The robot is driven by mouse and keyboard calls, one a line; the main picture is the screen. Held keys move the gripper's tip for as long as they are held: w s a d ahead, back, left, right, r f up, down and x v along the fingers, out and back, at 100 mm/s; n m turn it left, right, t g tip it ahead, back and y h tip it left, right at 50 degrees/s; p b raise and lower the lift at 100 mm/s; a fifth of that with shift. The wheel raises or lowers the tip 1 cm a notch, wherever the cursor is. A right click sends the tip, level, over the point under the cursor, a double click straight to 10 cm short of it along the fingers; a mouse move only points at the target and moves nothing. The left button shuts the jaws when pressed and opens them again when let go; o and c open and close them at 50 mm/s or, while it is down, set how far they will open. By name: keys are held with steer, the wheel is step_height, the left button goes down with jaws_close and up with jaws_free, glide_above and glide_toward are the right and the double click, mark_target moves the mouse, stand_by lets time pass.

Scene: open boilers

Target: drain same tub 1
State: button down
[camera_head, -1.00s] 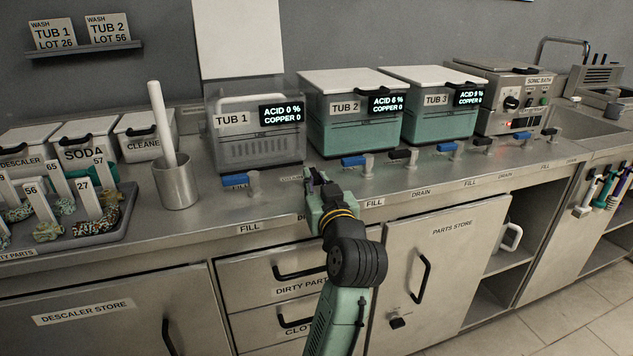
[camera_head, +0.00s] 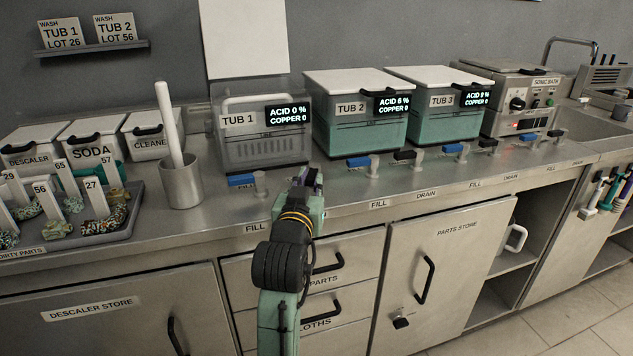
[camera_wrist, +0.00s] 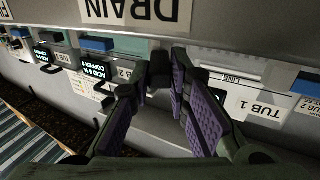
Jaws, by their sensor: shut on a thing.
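Tub 1 (camera_head: 262,140) is grey with a clear front and shows no teal liquid. Its display (camera_head: 288,115) reads ACID 0 %, COPPER 0. A white handle shows inside its top. My gripper (camera_head: 308,180) is at the counter's front, just right of tub 1's blue fill lever (camera_head: 242,180). In the wrist view my gripper (camera_wrist: 172,75) has its purple-padded fingers close together, with a small dark piece (camera_wrist: 160,72) at the tips, seemingly tub 1's drain lever. The gripper hides that lever in the head view. A DRAIN label (camera_wrist: 135,10) shows upside down nearby.
Tub 2 (camera_head: 360,135) and tub 3 (camera_head: 445,120) hold teal liquid under white lids. Their blue and black levers line the counter to the right. A white rod stands in a metal cup (camera_head: 180,185) at left, beside a tray of tagged parts (camera_head: 125,225).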

steer(key=shift+w+a+m+g+h+b, duration=0.15)
steer(key=shift+a+m+g+h+b, duration=0.3)
steer(key=shift+m+h, duration=0.6)
steer(key=shift+w+a+m+g+h+b, duration=0.2)
steer(key=shift+a+m+h, duration=0.4)
steer(key=shift+h, duration=0.85)
steer(key=shift+d, duration=0.1)
steer(key=c, duration=1.5)
jaws_free()
steer(key=shift+s, duration=0.1)
steer(key=v, duration=1.2)
steer(key=shift+r, duration=0.1)
